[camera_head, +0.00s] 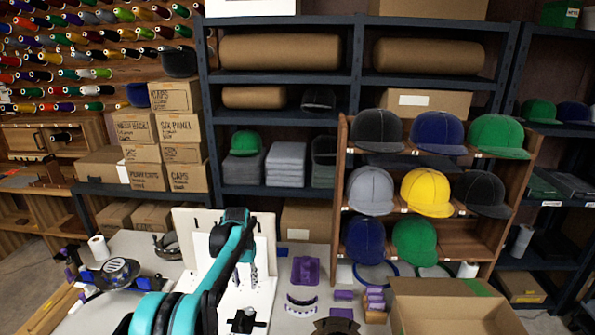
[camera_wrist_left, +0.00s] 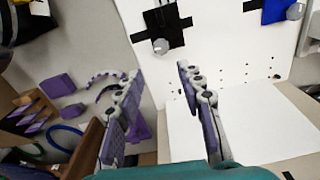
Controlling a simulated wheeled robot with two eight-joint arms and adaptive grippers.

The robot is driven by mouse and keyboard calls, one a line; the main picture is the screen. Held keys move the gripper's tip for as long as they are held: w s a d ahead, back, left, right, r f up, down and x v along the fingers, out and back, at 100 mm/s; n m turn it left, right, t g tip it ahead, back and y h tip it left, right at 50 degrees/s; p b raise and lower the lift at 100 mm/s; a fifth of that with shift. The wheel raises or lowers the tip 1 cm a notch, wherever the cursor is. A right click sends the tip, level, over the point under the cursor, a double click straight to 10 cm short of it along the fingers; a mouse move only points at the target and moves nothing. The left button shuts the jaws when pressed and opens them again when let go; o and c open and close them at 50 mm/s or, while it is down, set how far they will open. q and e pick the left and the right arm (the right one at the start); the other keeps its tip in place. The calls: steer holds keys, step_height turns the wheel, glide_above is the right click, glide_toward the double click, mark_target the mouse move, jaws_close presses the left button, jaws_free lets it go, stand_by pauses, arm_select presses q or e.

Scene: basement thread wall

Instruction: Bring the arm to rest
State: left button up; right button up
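My left arm, teal and black, comes in from the lower left of the head view and bends down over the white board (camera_head: 265,228). Its gripper (camera_head: 246,277) hangs in front of that board, partly hidden by the arm. In the left wrist view the two jointed grey fingers of my left gripper (camera_wrist_left: 160,108) stand wide apart with nothing between them. A black patch with a silver knob (camera_wrist_left: 160,44) is on the white board beyond the fingertips. My right gripper is not in view.
A purple tray (camera_head: 305,270), small purple blocks (camera_head: 374,298) and an open cardboard box (camera_head: 450,310) are right of the gripper. A wooden cap rack (camera_head: 490,232) stands behind. A dark round-topped device (camera_head: 118,272) and a thread spool (camera_head: 99,247) are at left.

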arm_select(q)
steer(key=s+d+r+t, duration=0.2)
steer(key=s+r+t, duration=0.1)
steer(key=s+r, duration=1.2)
steer(key=s+f+t, duration=0.2)
steer(key=s+f, duration=0.1)
steer(key=s, duration=0.7)
steer(key=s+d+f+n+t, duration=0.1)
steer(key=s+f, duration=0.2)
steer(key=s, duration=0.8)
steer(key=shift+s+t, duration=0.15)
steer(key=shift+t, duration=0.25)
